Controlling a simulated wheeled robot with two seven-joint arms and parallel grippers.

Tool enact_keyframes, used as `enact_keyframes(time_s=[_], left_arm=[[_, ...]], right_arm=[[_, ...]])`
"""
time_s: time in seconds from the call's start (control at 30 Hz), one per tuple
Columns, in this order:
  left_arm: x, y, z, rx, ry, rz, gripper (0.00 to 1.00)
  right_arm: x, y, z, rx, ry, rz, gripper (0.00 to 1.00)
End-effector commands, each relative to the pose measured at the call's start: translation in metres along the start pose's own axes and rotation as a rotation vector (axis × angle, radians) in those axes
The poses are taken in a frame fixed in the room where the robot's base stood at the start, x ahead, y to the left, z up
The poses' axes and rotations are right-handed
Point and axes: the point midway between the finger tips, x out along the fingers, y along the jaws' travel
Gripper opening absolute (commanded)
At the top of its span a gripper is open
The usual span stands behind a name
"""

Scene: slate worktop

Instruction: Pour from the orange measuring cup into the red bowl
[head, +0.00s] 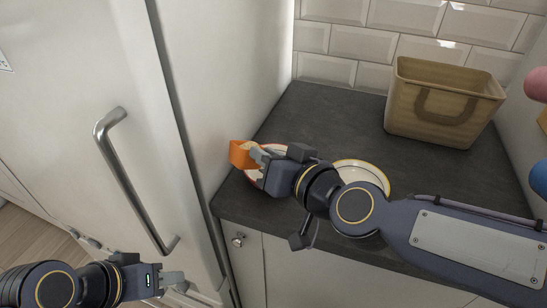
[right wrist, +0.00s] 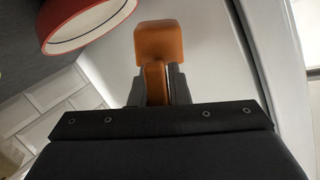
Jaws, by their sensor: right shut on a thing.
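The orange measuring cup (head: 240,153) is at the left end of the worktop, close to the tall white cabinet side. My right gripper (head: 258,161) is shut on its handle. In the right wrist view the orange cup (right wrist: 158,42) stands out beyond the fingers; its inside and contents are hidden. The red bowl (head: 279,147) is mostly hidden behind my right gripper in the head view. The red bowl (right wrist: 88,22) also shows at the upper left of the right wrist view, apart from the cup there. My left gripper (head: 174,281) is low in front of the cabinets, away from both.
A pale dish with a yellow rim (head: 374,168) sits partly behind my right arm. A tan basket (head: 440,107) stands at the back right. Pink (head: 538,84) and blue (head: 541,178) things show at the right edge. The back middle of the worktop (head: 335,112) is clear.

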Motion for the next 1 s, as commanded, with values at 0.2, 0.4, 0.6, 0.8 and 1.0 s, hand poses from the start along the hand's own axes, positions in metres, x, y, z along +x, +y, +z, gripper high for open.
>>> enact_keyframes(time_s=[0.2,0.4,0.6,0.8,1.0], left_arm=[[-0.002,0.001,-0.001,0.000,0.000,0.000,0.36],[-0.004,0.002,-0.002,0.000,0.000,0.000,0.36],[-0.006,0.003,-0.003,0.000,0.000,0.000,0.36],[-0.008,0.004,-0.004,0.000,0.000,0.000,0.36],[-0.011,0.005,-0.005,0.000,0.000,0.000,0.36]], right_arm=[[0.001,0.002,-0.002,0.023,-0.014,0.001,0.00],[0.002,0.004,-0.004,0.046,-0.028,0.001,0.00],[0.003,0.005,-0.007,0.070,-0.041,0.001,0.00],[0.004,0.007,-0.009,0.093,-0.055,0.001,0.00],[0.005,0.009,-0.012,0.117,-0.068,0.001,0.00]])
